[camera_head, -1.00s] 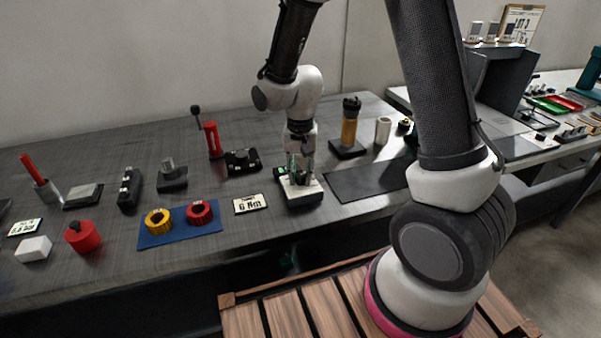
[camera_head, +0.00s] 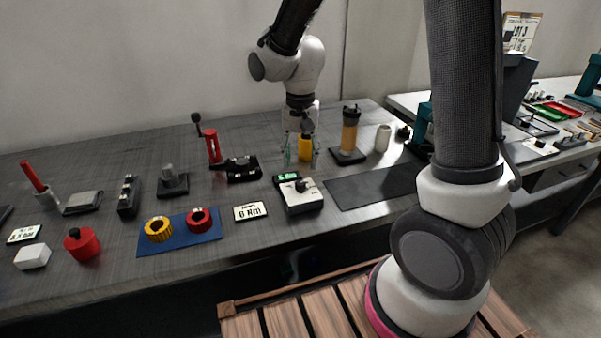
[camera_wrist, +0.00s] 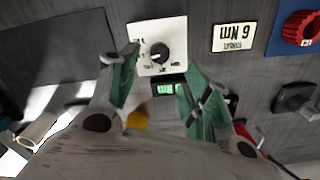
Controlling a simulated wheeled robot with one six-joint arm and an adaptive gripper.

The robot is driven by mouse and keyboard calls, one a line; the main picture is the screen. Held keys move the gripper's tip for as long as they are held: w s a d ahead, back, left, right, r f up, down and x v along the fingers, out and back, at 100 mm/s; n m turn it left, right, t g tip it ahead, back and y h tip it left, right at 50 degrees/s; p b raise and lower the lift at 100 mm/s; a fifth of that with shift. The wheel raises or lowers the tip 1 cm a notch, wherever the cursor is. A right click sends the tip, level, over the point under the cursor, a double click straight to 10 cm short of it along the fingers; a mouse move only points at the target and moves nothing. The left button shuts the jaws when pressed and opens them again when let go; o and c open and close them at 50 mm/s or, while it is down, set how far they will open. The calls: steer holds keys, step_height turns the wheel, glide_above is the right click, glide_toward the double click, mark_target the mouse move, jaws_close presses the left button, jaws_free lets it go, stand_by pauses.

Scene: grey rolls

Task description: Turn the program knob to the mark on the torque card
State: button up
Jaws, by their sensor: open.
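The program knob (camera_head: 300,186) is a black knob on a white-topped unit (camera_head: 304,202). In the wrist view the knob (camera_wrist: 158,52) sits amid small printed marks on the white face (camera_wrist: 173,30); the mark it points at is too small to read surely. A green-lit display (camera_wrist: 166,89) adjoins the unit. The torque card (camera_head: 250,211) reads "6 Nm" and lies left of the unit; it appears upside down in the wrist view (camera_wrist: 235,37). My gripper (camera_head: 300,164) is open, raised behind the unit and apart from the knob, with nothing held.
A blue mat (camera_head: 180,232) carries a yellow ring (camera_head: 158,229) and a red ring (camera_head: 199,220). A yellow object (camera_head: 305,147) shows behind my gripper. An amber cylinder (camera_head: 349,133) stands on a black base to the right. A dark flat mat (camera_head: 372,186) lies clear beside the unit.

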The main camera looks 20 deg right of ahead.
step_height(320, 180, up, 4)
steer(key=shift+r, duration=0.1)
stand_by(0.5)
steer(key=s+d+r+n+t, duration=0.2)
steer(key=s+d+r, duration=0.4)
steer(key=s, duration=0.3)
steer(key=s+d+r+n+t, duration=0.2)
steer(key=s+d+r, duration=0.4)
steer(key=s+d, duration=0.3)
steer(key=shift+s+r+n, duration=0.3)
steer(key=shift+s+n, duration=0.1)
steer(key=shift+s, duration=0.2)
